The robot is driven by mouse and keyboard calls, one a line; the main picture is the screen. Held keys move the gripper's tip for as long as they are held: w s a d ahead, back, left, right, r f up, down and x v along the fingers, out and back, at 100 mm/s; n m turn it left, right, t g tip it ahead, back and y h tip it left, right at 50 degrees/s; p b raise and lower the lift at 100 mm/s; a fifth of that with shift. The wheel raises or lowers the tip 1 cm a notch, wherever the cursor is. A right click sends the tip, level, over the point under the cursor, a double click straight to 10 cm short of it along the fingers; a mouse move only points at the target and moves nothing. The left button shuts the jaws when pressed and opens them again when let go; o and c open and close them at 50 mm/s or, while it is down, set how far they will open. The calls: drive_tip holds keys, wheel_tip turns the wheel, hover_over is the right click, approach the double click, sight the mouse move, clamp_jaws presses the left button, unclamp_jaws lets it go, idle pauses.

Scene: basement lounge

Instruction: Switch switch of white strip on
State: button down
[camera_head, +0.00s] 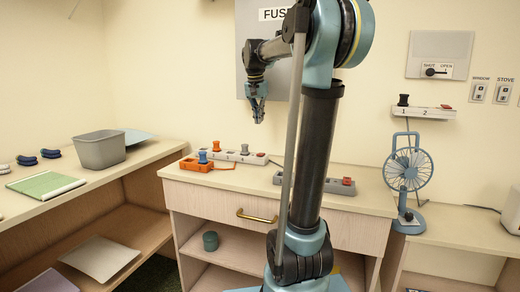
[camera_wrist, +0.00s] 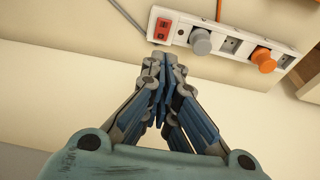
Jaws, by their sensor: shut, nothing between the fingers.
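A white strip (camera_head: 231,156) lies at the back of the cabinet top, left of my arm. In the wrist view the white strip (camera_wrist: 225,30) carries a red switch (camera_wrist: 162,29) at its left end, a grey plug and an orange plug. The switch's on or off position is too small to tell. My gripper (camera_head: 258,118) points down above the strip's switch end in the head view. In the wrist view my gripper (camera_wrist: 163,64) is shut and empty, its tips just below the switch in the picture and apart from it.
An orange strip (camera_head: 191,165) with a blue plug lies in front of the white strip. A grey strip (camera_head: 342,187) lies behind my arm to the right. Another pale strip (camera_head: 437,113) is on the wall above a blue fan (camera_head: 409,169). The front cabinet top is clear.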

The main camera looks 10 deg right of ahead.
drive_tip(key=shift+f, duration=0.1)
hover_over(261, 154)
wheel_tip(261, 154, down, 12)
drive_tip(key=shift+s+a+r, duration=0.1)
drive_tip(key=shift+a, duration=0.05)
drive_tip(key=shift+a+f, duration=0.1)
drive_tip(key=shift+f, duration=0.8)
drive_tip(key=shift+s, duration=0.1)
